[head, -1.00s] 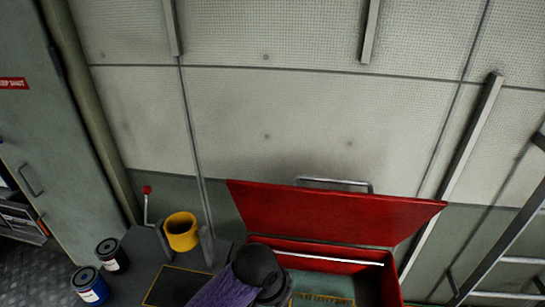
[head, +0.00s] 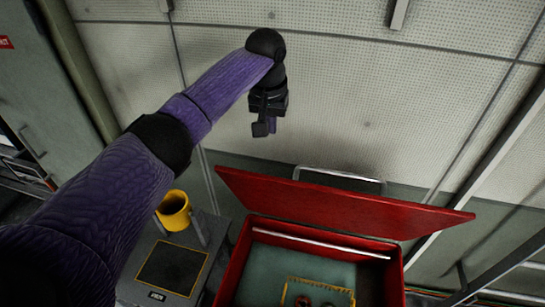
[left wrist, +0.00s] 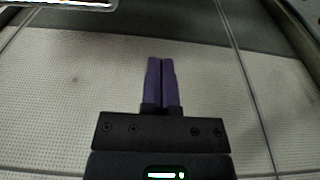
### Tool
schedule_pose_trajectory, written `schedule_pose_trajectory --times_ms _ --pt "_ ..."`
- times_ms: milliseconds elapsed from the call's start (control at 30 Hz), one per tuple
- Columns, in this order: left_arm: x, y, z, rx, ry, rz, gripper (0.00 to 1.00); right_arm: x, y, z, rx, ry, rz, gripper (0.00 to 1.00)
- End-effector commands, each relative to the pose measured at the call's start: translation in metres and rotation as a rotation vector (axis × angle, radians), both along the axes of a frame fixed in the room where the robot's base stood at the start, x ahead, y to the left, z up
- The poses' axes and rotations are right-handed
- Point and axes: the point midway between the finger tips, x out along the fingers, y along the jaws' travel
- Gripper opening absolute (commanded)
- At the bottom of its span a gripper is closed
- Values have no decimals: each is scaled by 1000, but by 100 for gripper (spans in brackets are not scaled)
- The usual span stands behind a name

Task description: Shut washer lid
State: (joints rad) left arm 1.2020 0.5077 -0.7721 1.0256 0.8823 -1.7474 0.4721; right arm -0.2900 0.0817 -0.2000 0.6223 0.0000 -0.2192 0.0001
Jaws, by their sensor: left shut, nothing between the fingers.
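The washer is a red box (head: 394,281) at the lower right of the head view. Its red lid (head: 335,203) stands raised and tilted at the back edge, so the inside shows. My left gripper (head: 264,130) is above the lid's left part in the picture, against the pale wall, apart from the lid. In the left wrist view its two purple fingers (left wrist: 161,85) are together with nothing between them. My right gripper is not in view.
A yellow cup (head: 174,211) stands left of the washer, by a dark panel (head: 170,267) with a yellow edge. A metal rail (head: 340,178) shows behind the lid. Metal posts (head: 490,170) stand at the right. The pale wall (head: 400,100) is close behind.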

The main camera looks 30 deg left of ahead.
Motion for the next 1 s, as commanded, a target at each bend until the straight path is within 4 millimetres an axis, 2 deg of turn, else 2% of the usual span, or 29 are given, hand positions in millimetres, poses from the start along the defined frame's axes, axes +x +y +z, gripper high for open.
schedule_pose_trajectory --times_ms 100,167,400,500,600,733,1000 --pt "5 0 -25 0 7 0 0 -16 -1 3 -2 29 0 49" --pt "7 0 -38 0 5 0 0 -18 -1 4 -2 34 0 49" --pt "13 1 -85 0 4 -1 0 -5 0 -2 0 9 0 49" --pt "0 0 -83 3 3 -5 0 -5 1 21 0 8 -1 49" --pt "-12 -3 -88 3 3 -5 0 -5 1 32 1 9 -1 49" --pt "-21 -5 -95 2 2 -4 0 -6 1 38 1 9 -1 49" --pt "-23 -6 -98 1 1 -2 0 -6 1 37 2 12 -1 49"
